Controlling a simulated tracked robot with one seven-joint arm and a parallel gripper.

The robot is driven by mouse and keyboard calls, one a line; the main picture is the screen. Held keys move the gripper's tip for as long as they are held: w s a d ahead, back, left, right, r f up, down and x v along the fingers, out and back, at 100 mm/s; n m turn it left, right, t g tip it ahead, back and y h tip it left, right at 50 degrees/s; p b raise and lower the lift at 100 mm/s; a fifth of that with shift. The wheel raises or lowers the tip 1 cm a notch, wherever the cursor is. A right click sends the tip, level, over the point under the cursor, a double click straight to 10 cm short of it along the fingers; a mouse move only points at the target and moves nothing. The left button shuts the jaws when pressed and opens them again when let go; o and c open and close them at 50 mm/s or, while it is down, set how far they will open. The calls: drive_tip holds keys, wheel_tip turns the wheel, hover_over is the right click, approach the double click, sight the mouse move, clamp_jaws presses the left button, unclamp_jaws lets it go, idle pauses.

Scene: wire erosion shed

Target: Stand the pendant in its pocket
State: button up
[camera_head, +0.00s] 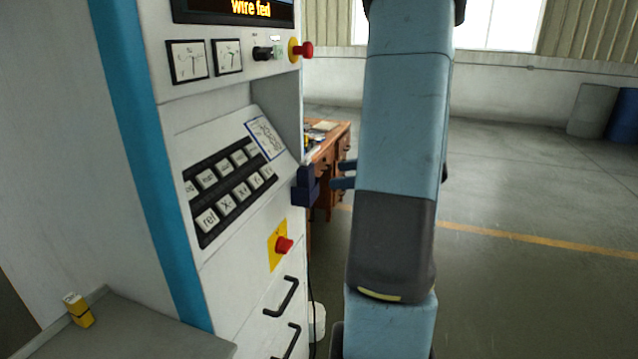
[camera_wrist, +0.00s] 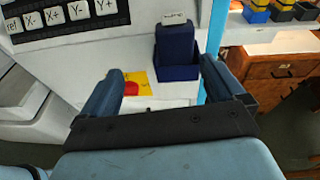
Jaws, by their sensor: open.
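The dark blue pendant (camera_wrist: 175,44) stands upright in its wider dark blue pocket (camera_wrist: 178,73) on the machine front. A small white label shows just above it. In the head view the pendant (camera_head: 306,174) and the pocket (camera_head: 303,196) show as a small dark block at the panel's right edge. My gripper (camera_wrist: 163,70) is open, its two blue fingers apart with nothing between them. The pendant lies beyond the fingertips, apart from them. In the head view my gripper (camera_head: 335,176) is just right of the pendant, mostly hidden behind my arm.
The white machine has a key panel (camera_head: 230,190), a red stop button (camera_head: 284,245) and black handles (camera_head: 285,297) below. A wooden desk (camera_head: 330,165) with bins stands behind. A yellow item (camera_head: 78,310) sits on a grey ledge. Open floor lies right.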

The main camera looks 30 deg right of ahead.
drive_tip(key=s+a+r+n+g+h, duration=0.15)
drive_tip(key=s+a+n+g, duration=0.25)
drive_tip(key=a+n, duration=0.45)
drive_tip(key=s+a+r+n+g+h, duration=0.1)
drive_tip(key=s+a+r+n+g, duration=0.4)
drive_tip(key=a, duration=0.6)
drive_tip(key=s+a+r+n+t+h, duration=0.2)
drive_tip(key=s+n+h, duration=0.5)
drive_tip(key=n, duration=0.6)
drive_tip(key=shift+s+a+r+n+t+h, duration=0.15)
drive_tip(key=shift+a+r+n+t+h, duration=0.15)
drive_tip(key=shift+a+t, duration=0.65)
drive_tip(key=shift+a+g, duration=0.25)
drive_tip(key=shift+c, duration=0.3)
